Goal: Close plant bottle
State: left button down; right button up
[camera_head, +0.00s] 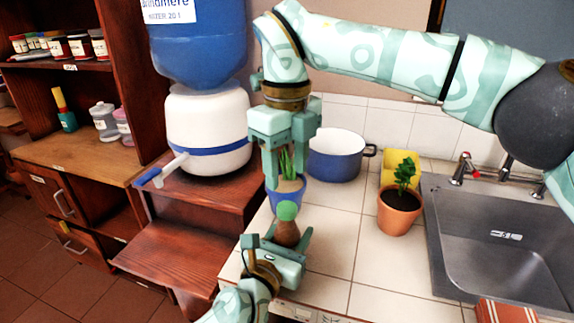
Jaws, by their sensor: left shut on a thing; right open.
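A small bottle with a brown body (286,233) and a rounded green top (287,210) is above the front part of the tiled counter. I cannot tell whether the green top is a separate cap or how it is seated. My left gripper (280,243) is shut on the brown body from the near side, with the bottle roughly upright. My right gripper (287,172) points down above the bottle, its fingers open and apart from the green top. A green plant in a blue pot (289,194) shows between and behind the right fingers.
A terracotta potted plant (399,208), a blue pot (336,160) and a yellow item (388,171) stand on the counter. The sink (500,240) is at right. A water dispenser (207,130) stands on the wooden steps at left. Tiles right of the bottle are clear.

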aim_at(287, 206)
jog(key=shift+r+n, duration=0.25)
jog(key=shift+n, duration=0.15)
jog(key=shift+f, duration=0.1)
jog(key=shift+f, duration=3.95)
jog(key=c, duration=1)
